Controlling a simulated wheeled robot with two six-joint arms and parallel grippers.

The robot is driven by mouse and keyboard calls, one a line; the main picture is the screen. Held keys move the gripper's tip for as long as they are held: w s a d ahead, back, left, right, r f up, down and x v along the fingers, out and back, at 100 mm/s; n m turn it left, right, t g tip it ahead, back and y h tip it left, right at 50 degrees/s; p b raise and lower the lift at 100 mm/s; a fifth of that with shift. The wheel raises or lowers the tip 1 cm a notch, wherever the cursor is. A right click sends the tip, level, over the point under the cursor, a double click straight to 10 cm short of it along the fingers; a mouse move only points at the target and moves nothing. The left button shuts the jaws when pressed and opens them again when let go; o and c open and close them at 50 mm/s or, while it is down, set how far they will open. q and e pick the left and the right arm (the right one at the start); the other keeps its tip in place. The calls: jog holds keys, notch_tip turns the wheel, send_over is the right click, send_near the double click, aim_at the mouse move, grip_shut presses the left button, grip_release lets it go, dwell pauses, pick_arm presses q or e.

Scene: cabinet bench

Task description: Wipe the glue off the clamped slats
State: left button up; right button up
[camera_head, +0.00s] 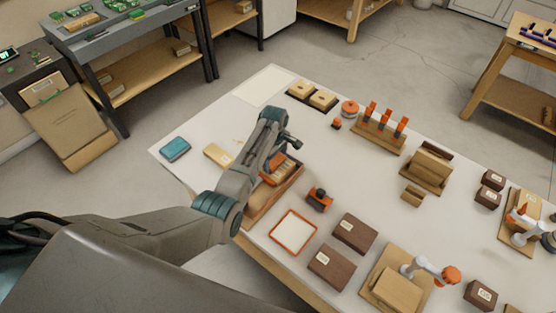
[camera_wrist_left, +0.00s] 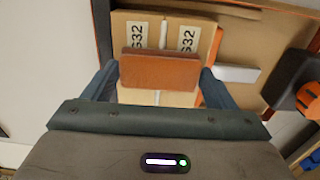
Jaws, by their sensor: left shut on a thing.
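My left gripper (camera_head: 279,160) is over a shallow wooden tray (camera_head: 262,208) near the left side of the bench. It is shut on an orange-brown block (camera_wrist_left: 160,72), seen between the fingers in the left wrist view. Under the block are pale wood pieces marked G32 (camera_wrist_left: 139,35), lying in the tray. A light wooden piece (camera_head: 397,291) sits on a board with a white-and-orange clamp (camera_head: 432,270) at the front. Another such clamp (camera_head: 532,232) stands on a board at the right edge. My right gripper does not show.
An orange-rimmed white tray (camera_head: 273,237), an orange-and-black tool (camera_head: 319,198) and dark brown boxes (camera_head: 355,233) are right of my left arm. A teal item (camera_head: 175,148) lies at left. A rack with orange-topped items (camera_head: 379,134) stands behind. The middle of the bench has clear patches.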

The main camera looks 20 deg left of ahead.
pick_arm(q)
jog(key=shift+w+a+b, duration=0.2)
jog(key=shift+w+a, duration=0.15)
jog(key=shift+a, duration=0.65)
jog(key=shift+w+a+b, duration=0.2)
jog(key=shift+w+a, duration=0.15)
jog(key=shift+a, duration=0.7)
jog(key=shift+w+a+b, duration=0.2)
jog(key=shift+w+a, duration=0.15)
jog(key=shift+a, duration=0.65)
jog(key=shift+d, duration=0.1)
jog(key=shift+s+d+p, duration=0.25)
jog(key=shift+d+p, duration=0.35)
jog(key=shift+s+d+p, duration=0.3)
jog(key=shift+d+p, duration=0.1)
jog(key=shift+d, duration=0.3)
jog(key=shift+s+d+p, duration=0.25)
jog(key=shift+d+p, duration=0.15)
jog(key=shift+d, duration=0.3)
jog(key=shift+s+d+p, duration=0.3)
jog(key=shift+d+p, duration=0.35)
jog(key=shift+d, duration=0.2)
jog(key=shift+s+d, duration=0.25)
jog(key=shift+d, duration=0.45)
jog(key=shift+s+d, duration=0.25)
jog(key=shift+d, duration=0.45)
jog(key=shift+s+d, duration=0.25)
jog(key=shift+d, duration=0.45)
